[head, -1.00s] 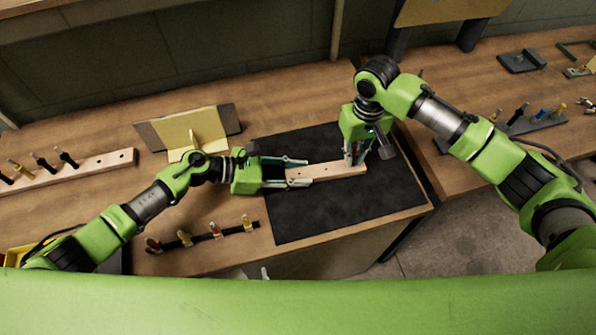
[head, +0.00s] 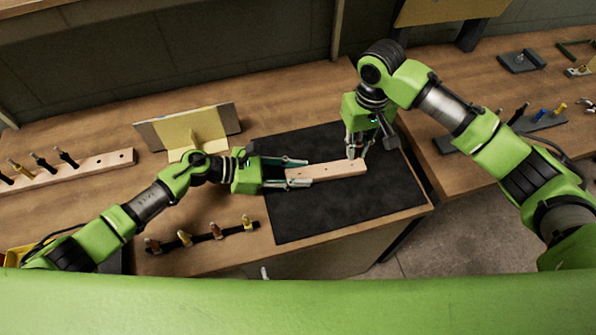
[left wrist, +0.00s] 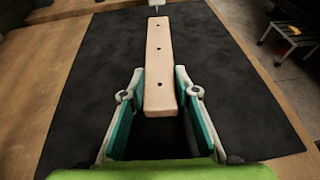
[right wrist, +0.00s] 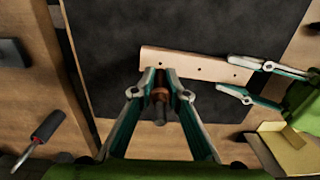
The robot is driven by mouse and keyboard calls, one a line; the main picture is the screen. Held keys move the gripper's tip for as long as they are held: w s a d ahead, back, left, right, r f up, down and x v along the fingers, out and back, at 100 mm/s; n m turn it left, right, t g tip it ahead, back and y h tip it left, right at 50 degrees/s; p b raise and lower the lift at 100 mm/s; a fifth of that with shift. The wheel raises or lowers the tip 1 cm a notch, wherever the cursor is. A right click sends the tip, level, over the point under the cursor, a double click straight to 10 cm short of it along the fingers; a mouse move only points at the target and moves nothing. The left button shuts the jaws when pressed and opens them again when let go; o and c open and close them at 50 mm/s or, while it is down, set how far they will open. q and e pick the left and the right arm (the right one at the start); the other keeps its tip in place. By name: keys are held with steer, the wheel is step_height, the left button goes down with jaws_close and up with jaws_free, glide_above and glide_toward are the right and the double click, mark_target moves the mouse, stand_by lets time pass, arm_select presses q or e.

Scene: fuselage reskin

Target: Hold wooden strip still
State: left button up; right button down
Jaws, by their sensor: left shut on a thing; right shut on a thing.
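The wooden strip (head: 335,170) is pale, with several small holes along its top. It lies over the black mat (head: 385,195). My left gripper (head: 306,173) is shut on its left end; in the left wrist view the strip (left wrist: 159,55) runs straight out from between the fingers. My right gripper (head: 358,153) is above the strip's right end. In the right wrist view it (right wrist: 160,74) is shut on a small copper-coloured fastener (right wrist: 160,95) with a dark stem. The fastener looks clear of the strip (right wrist: 200,66), though the exact gap is hard to tell. Its tip is hidden.
A dark rack with several fasteners (head: 205,236) lies at the front left edge. A wooden strip with fasteners (head: 90,167) lies far left. A yellow angled piece (head: 190,132) stands behind my left gripper. Another fastener rack (head: 530,124) is on the right bench. The front of the mat is clear.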

arm_select(q)
steer(key=o, duration=1.2)
steer(key=shift+o, duration=0.2)
steer(key=shift+a, duration=0.1)
